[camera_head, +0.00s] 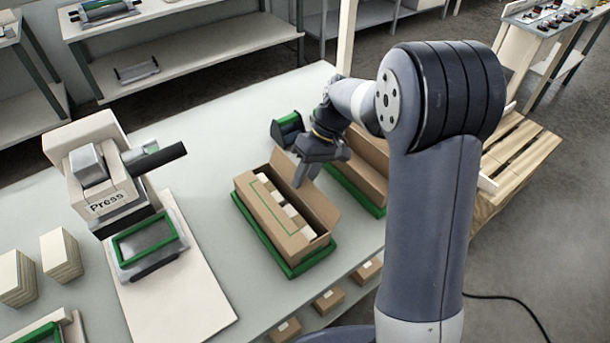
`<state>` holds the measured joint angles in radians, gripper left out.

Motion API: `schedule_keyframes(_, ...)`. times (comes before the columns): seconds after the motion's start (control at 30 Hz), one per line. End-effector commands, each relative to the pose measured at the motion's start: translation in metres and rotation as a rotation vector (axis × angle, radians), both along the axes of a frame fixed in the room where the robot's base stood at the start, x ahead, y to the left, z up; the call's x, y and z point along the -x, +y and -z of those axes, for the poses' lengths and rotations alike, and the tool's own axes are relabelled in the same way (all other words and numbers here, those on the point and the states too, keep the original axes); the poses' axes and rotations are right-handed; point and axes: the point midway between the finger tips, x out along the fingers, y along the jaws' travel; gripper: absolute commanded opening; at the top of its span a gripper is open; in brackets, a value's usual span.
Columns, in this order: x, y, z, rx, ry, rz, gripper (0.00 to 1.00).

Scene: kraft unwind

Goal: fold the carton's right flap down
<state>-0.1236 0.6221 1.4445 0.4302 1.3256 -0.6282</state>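The brown carton (306,249) sits on a green-edged base (291,271) near the middle of the bench. White contents (291,211) show in a strip along its open top. A brown panel with a green outline (268,207) covers the left part of the top. The right flap (319,207) stands up, leaning outward, along the carton's right side. My gripper (310,172) is above the far end of the carton, pointing down, with a dark finger close to the flap's far end. I cannot tell whether it touches the flap or how far apart its fingers are.
A second brown carton (368,158) on a green base stands to the right, partly behind my arm. A green and dark dispenser (287,129) stands behind. A press (107,180) is at left with a green frame (147,242). Bare bench lies between press and carton.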

Motion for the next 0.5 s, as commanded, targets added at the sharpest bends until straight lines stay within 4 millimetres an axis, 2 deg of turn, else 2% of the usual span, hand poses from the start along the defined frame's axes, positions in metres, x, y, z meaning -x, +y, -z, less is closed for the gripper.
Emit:
schedule_keyframes(0.33,0.0014,0.002,0.0048,0.0,-0.002,0.0,0.25)
schedule_keyframes(0.5,0.0012,0.002,0.0045,0.0,-0.001,0.0,0.12)
